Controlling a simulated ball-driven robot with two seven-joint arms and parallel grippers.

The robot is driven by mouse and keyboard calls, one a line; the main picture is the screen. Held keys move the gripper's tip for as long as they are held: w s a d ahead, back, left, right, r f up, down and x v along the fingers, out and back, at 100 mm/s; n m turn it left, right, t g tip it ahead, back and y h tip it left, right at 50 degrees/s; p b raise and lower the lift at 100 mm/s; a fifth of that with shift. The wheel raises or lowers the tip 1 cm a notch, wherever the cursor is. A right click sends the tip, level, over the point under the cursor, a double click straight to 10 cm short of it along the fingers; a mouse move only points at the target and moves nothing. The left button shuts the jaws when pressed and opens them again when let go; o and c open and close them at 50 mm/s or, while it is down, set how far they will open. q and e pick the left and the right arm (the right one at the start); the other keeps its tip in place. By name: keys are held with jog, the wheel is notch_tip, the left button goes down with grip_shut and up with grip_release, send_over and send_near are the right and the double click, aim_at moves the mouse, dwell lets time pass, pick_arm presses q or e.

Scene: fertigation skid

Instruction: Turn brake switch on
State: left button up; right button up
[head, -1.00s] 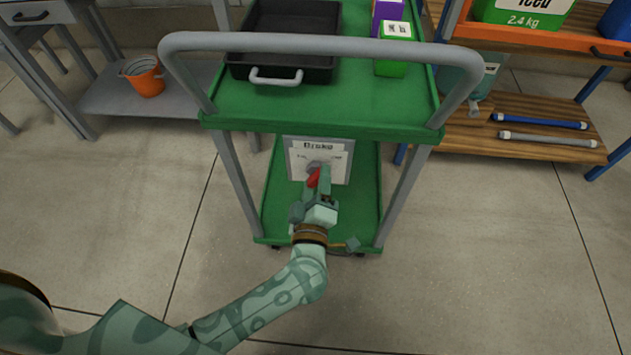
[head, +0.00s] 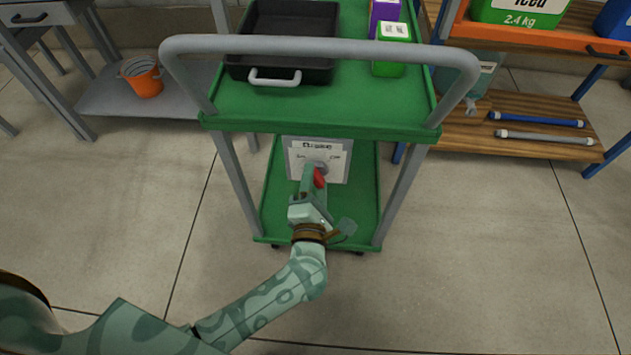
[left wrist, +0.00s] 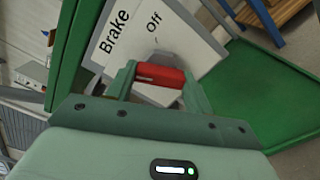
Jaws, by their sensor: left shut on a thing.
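The brake switch is a red handle (head: 319,178) on a grey round mount, in front of a white panel (head: 330,166) under the green cart's top shelf. In the left wrist view the panel (left wrist: 125,38) reads "Brake" and "Off"; any other marking is hidden there. My left gripper (head: 314,178) reaches in from the front and is shut on the red handle, which also shows between its fingers in the left wrist view (left wrist: 160,76). In the head view a finger covers part of the handle. My right gripper is not in view.
The green cart (head: 300,115) has a grey push bar (head: 320,44) above my arm and grey posts on both sides. A black tray (head: 283,40) sits on top. An orange bucket (head: 144,80) stands left. The floor in front is clear.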

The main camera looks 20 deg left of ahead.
pick_arm(q)
jog(key=n, duration=0.3)
jog(key=shift+f, duration=0.15)
jog(key=shift+n+b, duration=0.35)
jog(key=shift+n, duration=0.15)
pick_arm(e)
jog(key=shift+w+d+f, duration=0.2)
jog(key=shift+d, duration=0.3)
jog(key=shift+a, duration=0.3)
pick_arm(q)
jog(key=o, duration=1)
jog(key=shift+c, duration=0.2)
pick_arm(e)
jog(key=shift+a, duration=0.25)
pick_arm(q)
jog(key=shift+s, duration=0.15)
